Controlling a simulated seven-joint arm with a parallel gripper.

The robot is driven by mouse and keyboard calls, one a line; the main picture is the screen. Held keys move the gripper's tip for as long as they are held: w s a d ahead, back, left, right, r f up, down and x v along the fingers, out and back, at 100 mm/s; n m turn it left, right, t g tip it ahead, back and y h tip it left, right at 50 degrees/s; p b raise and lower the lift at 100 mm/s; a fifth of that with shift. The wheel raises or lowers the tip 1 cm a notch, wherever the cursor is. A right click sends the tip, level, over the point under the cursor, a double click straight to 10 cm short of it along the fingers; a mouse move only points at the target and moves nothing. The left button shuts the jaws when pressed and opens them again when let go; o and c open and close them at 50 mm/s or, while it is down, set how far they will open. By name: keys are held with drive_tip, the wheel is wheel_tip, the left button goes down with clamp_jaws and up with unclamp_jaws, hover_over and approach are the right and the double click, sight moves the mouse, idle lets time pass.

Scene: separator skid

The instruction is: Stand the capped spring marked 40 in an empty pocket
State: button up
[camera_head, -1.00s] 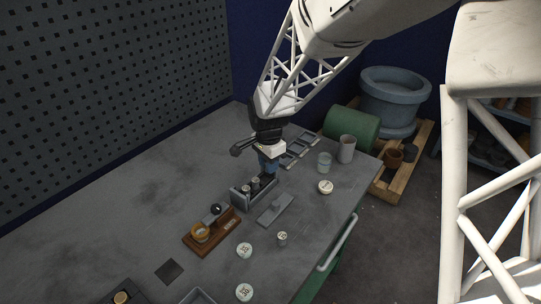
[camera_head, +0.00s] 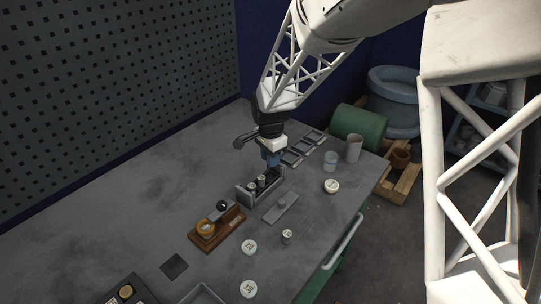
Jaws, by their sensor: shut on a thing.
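A grey pocketed rack (camera_head: 244,196) stands in the middle of the bench. Two short dark pieces with pale tops, one nearer (camera_head: 252,186) and one farther (camera_head: 262,180), stand upright in it; they look like capped springs. My gripper (camera_head: 273,174) points down at the far end of the rack. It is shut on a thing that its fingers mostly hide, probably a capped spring. I cannot tell whether that thing touches the rack. Another small capped piece (camera_head: 287,237) stands on the bench nearer the camera. The marks on the caps are too small to read.
A flat grey plate with a knob (camera_head: 281,208) lies right of the rack. A wooden stand (camera_head: 217,229) is at its left. Pale round discs (camera_head: 249,247), a glass (camera_head: 330,161) and a grey cup (camera_head: 354,149) stand about. An empty frame (camera_head: 303,148) lies behind. The left bench is clear.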

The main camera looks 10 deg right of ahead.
sight(270, 177)
drive_tip(key=shift+f, duration=2.45)
drive_tip(key=shift+f, duration=0.65)
drive_tip(key=o, duration=0.9)
drive_tip(key=shift+c, duration=0.2)
drive_tip(key=shift+c, duration=1.3)
drive_tip(key=shift+o, duration=0.2)
drive_tip(key=shift+r, duration=0.15)
